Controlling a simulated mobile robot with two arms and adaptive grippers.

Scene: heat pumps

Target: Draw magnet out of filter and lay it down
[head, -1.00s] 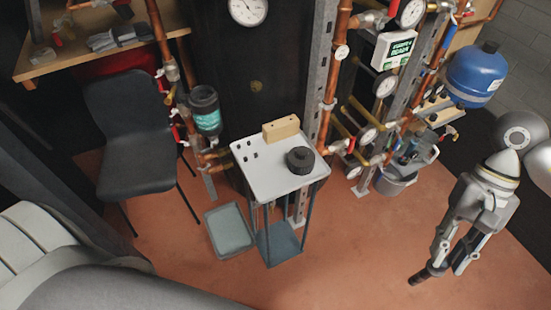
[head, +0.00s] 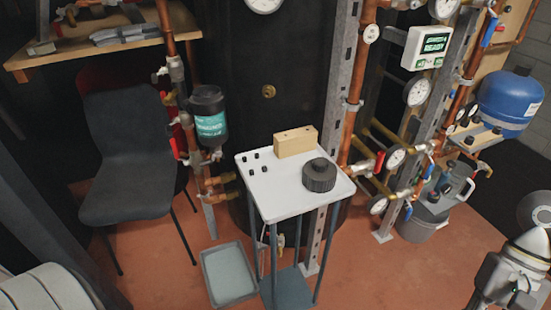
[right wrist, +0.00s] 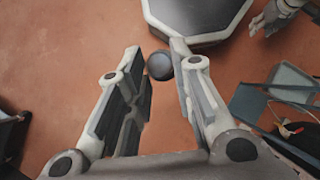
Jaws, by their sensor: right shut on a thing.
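The filter (head: 208,118) is a black canister with a teal label, upright on the copper pipework left of the small white-topped stand. My right gripper (right wrist: 158,60) is shut on a dark, round-ended thing, which I take to be the magnet (right wrist: 160,66), seen nearly end-on between the fingertips. It is held over open floor, clear of the filter. In the head view only part of my right gripper shows at the bottom right corner; its fingertips are cut off. A gripper at the top right of the right wrist view, apparently my left (right wrist: 280,14), is too small to read.
The stand's white top (head: 275,203) holds a black ribbed cap (head: 319,175), a wooden block (head: 296,141) and several small black pieces. A grey tray (head: 229,274) lies on the floor beside it. A black chair (head: 130,155) stands left. Bare floor lies right of the stand.

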